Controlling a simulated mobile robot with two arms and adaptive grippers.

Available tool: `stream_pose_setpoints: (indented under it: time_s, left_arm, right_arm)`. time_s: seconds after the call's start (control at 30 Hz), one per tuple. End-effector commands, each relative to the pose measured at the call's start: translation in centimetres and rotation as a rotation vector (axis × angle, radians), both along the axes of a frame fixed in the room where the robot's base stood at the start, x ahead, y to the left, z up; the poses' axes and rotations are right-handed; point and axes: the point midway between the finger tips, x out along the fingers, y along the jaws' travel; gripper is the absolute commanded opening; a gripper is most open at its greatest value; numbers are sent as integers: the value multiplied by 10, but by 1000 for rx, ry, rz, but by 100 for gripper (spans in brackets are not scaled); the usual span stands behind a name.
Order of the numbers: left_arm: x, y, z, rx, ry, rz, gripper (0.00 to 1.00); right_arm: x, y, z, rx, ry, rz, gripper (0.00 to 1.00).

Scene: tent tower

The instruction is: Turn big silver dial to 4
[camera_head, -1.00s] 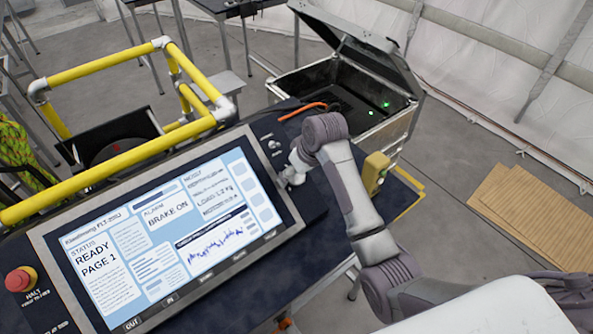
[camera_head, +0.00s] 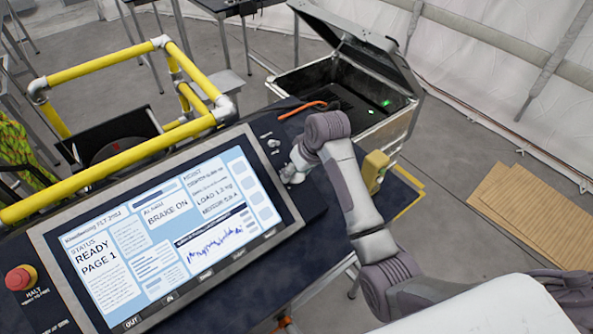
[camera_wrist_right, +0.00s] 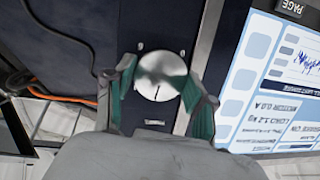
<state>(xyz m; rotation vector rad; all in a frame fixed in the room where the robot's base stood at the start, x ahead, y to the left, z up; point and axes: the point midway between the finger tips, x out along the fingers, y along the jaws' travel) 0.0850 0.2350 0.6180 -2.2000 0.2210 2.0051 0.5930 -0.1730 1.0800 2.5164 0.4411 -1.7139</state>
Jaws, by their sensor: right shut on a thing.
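The big silver dial (camera_wrist_right: 161,75) sits on the dark panel strip beside the screen. It is round and shiny, with a short dark line near its lower edge. My right gripper (camera_wrist_right: 160,92) reaches over it in the right wrist view, with one green-padded finger at each side, shut on the dial. In the head view my right gripper (camera_head: 290,174) is at the screen's right edge, and my own wrist hides most of the dial. My left gripper is not in view.
The lit screen (camera_head: 165,228) shows "READY PAGE 1" and "BRAKE ON". A red halt button (camera_head: 19,279) is at its left. A yellow rail (camera_head: 110,172) runs behind it. An open metal case (camera_head: 395,130) stands behind my right arm, near an orange cable (camera_head: 303,109).

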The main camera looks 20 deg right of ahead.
Motion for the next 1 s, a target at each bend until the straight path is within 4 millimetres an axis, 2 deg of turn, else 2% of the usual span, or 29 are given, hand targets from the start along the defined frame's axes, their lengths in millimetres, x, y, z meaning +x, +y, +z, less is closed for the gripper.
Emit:
stream_pose_setpoints:
  time_s: [0.6,1.0]
  left_arm:
    - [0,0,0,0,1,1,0]
    - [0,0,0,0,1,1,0]
  right_arm:
    - [1,-2,1,266,90,-402,20]
    - [1,-3,1,352,119,-533,20]
